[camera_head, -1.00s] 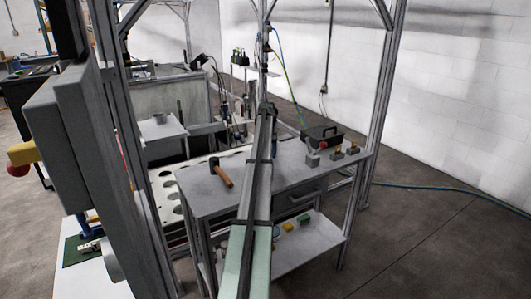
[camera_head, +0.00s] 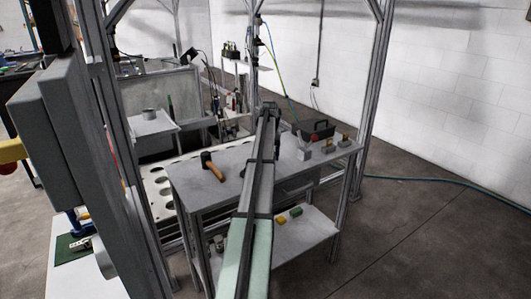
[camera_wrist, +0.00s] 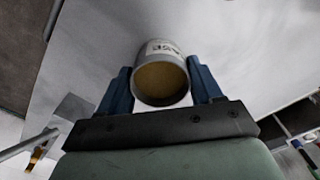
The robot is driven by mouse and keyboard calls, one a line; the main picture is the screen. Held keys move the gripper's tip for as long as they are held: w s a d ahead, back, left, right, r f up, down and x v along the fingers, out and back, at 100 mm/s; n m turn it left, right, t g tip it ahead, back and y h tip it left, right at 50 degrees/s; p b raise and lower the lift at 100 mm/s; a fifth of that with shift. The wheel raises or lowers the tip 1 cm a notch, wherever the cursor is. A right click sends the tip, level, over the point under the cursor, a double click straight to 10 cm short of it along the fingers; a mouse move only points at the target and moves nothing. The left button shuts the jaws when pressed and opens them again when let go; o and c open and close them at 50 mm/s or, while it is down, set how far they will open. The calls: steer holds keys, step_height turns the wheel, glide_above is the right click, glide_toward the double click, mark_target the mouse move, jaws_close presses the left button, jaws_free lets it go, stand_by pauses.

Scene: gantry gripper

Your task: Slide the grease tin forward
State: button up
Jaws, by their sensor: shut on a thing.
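The grease tin (camera_wrist: 160,52) is a grey cylinder with a pale label in the wrist view. The letters "ASE" show upside down on it, and its round tan end in a grey rim faces the camera. My gripper (camera_wrist: 160,72) has one blue finger on each side of the tin and is shut on it. A pale flat surface (camera_wrist: 235,45) lies behind the tin; I cannot tell whether the tin touches it. In the head view my arm reaches over the grey workbench (camera_head: 200,190), and neither the fingers nor the held tin can be made out.
On the workbench lie a hammer (camera_head: 212,165), a dark toolbox (camera_head: 318,130) and several small grey blocks (camera_head: 304,154). A lower shelf (camera_head: 300,236) holds green and yellow items. A frame post (camera_head: 368,130) stands at the right. A side stand (camera_head: 150,127) carries a grey cup-like thing.

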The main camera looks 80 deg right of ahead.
steer(key=shift+s+a, duration=0.75)
steer(key=o, duration=1.6)
steer(key=shift+c, duration=0.2)
step_height(320, 180, up, 14)
steer(key=shift+s+f, duration=0.1)
